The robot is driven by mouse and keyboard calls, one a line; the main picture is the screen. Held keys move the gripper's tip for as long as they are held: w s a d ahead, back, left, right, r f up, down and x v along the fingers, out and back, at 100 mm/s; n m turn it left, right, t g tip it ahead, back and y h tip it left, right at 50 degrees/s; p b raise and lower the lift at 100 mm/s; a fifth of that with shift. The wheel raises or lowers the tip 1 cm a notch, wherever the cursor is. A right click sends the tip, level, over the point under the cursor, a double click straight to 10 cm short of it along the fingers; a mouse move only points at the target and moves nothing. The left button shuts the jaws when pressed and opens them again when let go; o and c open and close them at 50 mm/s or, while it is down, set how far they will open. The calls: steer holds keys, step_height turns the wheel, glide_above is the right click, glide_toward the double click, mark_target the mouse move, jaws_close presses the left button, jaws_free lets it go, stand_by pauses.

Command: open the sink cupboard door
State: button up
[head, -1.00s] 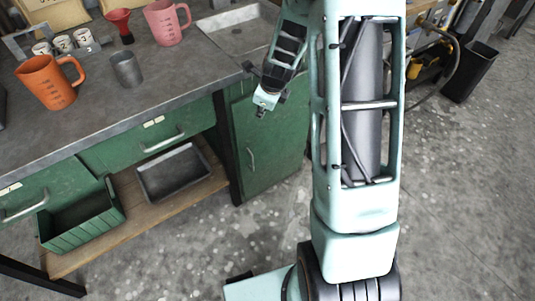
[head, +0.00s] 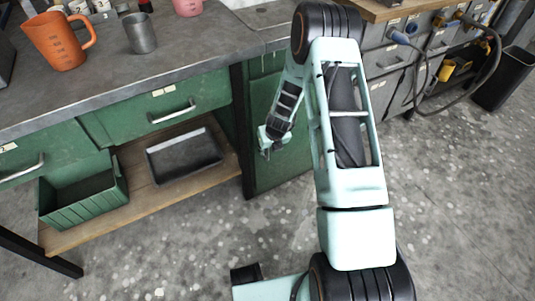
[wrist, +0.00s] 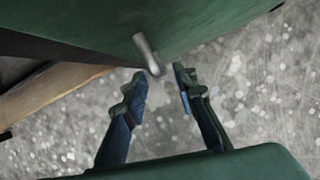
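The green sink cupboard door (head: 285,174) stands under the sink end of the bench and looks shut. Its metal bar handle (wrist: 147,52) shows in the wrist view, running down from the door (wrist: 215,22). My gripper (head: 268,151) is in front of the door in the head view and covers the handle there. In the wrist view my gripper (wrist: 160,77) is open, with its two fingers apart. The handle's lower end lies just beyond the gap between the fingertips. I cannot tell whether either finger touches it.
A dark bench leg (head: 243,130) stands just left of the door. Left of it are a green drawer (head: 140,108), a wooden shelf (head: 150,208), a metal tray (head: 184,153) and a green bin (head: 84,199). Grey drawers (head: 391,56) stand at right. The floor in front is clear.

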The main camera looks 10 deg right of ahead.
mark_target(267, 159)
steer(key=shift+b+x, duration=0.4)
steer(key=shift+x, duration=1.55)
jaws_close()
